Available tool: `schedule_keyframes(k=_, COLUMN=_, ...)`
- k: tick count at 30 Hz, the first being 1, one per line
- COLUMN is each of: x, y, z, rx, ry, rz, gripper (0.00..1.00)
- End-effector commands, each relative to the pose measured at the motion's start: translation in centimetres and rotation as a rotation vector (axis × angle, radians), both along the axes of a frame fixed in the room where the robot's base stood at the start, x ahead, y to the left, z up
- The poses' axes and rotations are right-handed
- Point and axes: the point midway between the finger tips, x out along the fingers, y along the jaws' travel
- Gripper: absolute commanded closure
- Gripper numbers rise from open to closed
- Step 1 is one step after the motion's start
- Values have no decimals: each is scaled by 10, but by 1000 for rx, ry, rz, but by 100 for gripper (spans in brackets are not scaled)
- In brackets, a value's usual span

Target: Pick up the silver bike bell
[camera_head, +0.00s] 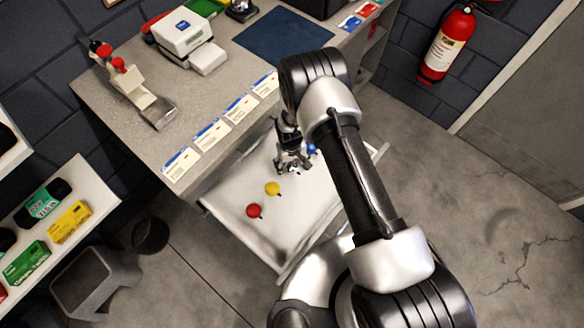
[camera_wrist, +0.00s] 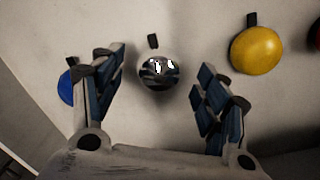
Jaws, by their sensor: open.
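The silver bike bell (camera_wrist: 157,73) is a shiny round dome with a small dark tab, lying in an open drawer. In the wrist view it sits between the fingertips of my gripper (camera_wrist: 160,85), slightly beyond them. The fingers are spread on either side of it. In the head view my gripper (camera_head: 292,164) hangs low over the drawer (camera_head: 232,190), and the silver bell (camera_head: 293,169) shows only as a small bright patch, mostly hidden by the gripper. I cannot tell whether any finger touches it.
A yellow bell (camera_wrist: 257,50) lies to the right in the wrist view, a blue bell (camera_wrist: 66,87) to the left, partly behind the left finger. A red bell (camera_head: 254,210) lies in the drawer. The bench (camera_head: 236,75) stands above the drawer, behind it. The drawer's front is bare.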

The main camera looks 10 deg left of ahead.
Motion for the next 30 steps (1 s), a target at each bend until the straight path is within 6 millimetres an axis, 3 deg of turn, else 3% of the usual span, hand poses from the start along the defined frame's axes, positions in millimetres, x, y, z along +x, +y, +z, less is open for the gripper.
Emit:
schedule_keyframes(k=3, x=1, y=0, z=-16, rx=0, ry=-2, rz=0, gripper=32)
schedule_keyframes(k=10, x=1, y=0, z=-16, rx=1, ry=-3, rz=0, gripper=33)
schedule_keyframes(k=30, x=1, y=0, z=-16, rx=0, ry=-2, rz=0, gripper=78)
